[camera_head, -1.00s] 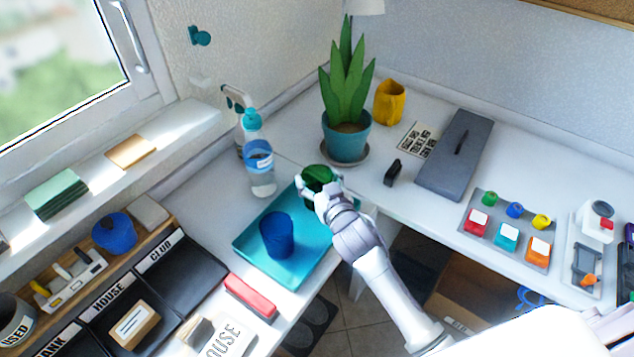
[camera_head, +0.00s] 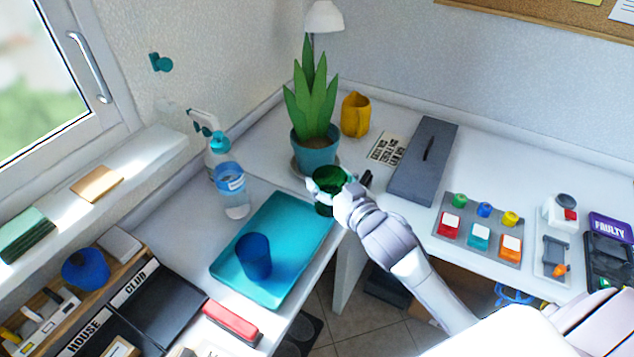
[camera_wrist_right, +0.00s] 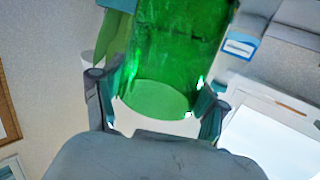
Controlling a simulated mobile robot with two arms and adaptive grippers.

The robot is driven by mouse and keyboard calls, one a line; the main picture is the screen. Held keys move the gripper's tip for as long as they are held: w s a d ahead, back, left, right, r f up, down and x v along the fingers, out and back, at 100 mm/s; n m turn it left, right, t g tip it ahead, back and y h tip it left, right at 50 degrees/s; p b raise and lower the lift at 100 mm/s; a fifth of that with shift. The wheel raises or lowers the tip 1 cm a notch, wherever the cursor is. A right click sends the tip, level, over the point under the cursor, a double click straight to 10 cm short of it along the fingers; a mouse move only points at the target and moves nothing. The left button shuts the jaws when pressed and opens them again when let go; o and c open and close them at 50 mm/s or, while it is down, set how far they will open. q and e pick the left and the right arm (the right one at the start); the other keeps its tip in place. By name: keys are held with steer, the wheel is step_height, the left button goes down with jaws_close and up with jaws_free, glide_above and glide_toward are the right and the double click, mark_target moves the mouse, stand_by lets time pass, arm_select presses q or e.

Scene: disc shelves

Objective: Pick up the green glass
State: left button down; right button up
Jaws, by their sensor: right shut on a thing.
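The green glass (camera_head: 325,184) is in my right gripper (camera_head: 331,191), over the far right corner of the teal tray (camera_head: 222,262). In the right wrist view the green glass (camera_wrist_right: 178,50) fills the upper middle, with a finger of my right gripper (camera_wrist_right: 155,100) on each side of it. The gripper is shut on the glass. Whether the glass is clear of the tray is hard to tell. A blue glass (camera_head: 254,256) stands on the tray's near left part. My left gripper is not in view.
A potted plant (camera_head: 314,150) stands just behind the green glass. A water bottle (camera_head: 231,190) and a spray bottle (camera_head: 207,142) are to the left. A grey box (camera_head: 423,165) and colored stamps (camera_head: 479,236) lie to the right.

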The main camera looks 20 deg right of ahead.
steer(key=shift+s+d+r, duration=0.65)
steer(key=shift+d+r, duration=0.1)
steer(key=shift+d, duration=0.15)
steer(key=shift+s, duration=0.1)
stand_by(1.3)
